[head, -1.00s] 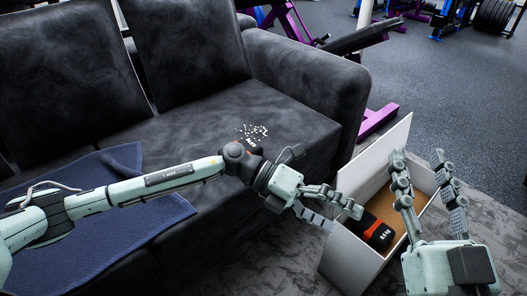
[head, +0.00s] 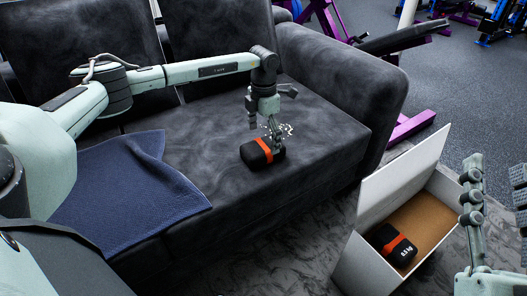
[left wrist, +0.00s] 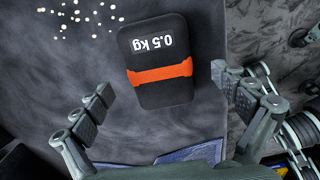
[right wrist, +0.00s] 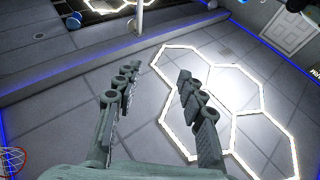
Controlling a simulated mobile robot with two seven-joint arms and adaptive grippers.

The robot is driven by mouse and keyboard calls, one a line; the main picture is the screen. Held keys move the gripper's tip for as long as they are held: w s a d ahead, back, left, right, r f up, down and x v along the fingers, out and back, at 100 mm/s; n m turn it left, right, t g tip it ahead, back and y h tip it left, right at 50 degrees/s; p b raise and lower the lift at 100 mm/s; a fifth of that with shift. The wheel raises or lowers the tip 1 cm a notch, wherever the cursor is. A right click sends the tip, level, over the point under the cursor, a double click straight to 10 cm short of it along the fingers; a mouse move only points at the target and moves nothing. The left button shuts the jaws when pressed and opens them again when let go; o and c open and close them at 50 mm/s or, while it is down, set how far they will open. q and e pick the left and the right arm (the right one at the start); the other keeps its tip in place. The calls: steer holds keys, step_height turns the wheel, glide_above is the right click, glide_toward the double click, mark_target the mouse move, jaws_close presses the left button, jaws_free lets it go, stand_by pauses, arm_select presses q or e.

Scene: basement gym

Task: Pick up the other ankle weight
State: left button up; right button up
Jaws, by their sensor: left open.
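A black ankle weight with an orange band (head: 249,155) lies on the dark sofa seat; the left wrist view shows it (left wrist: 158,35) marked 0.5 kg. My left gripper (head: 271,143) points down at it from above, and its open fingers (left wrist: 165,105) stand on either side of the weight's near end, with gaps on both sides. Another black and orange ankle weight (head: 393,243) lies in the open box. My right gripper (head: 496,172) is at the right edge beside the box; its fingers (right wrist: 158,72) are apart with nothing between them.
The white box (head: 355,262) has a raised lid and stands on the floor beside the sofa (head: 225,205). A blue towel (head: 125,195) lies on the seat at left. Small white bits (left wrist: 85,15) are scattered near the weight on the sofa.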

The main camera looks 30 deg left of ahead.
mark_target(263, 145)
arm_select(q)
step_height(263, 145, down, 3)
steer(key=shift+a+f, duration=0.1)
steer(key=shift+f, duration=0.1)
steer(key=shift+c, duration=0.3)
steer(key=shift+r, duration=0.1)
steer(key=c, duration=1.7)
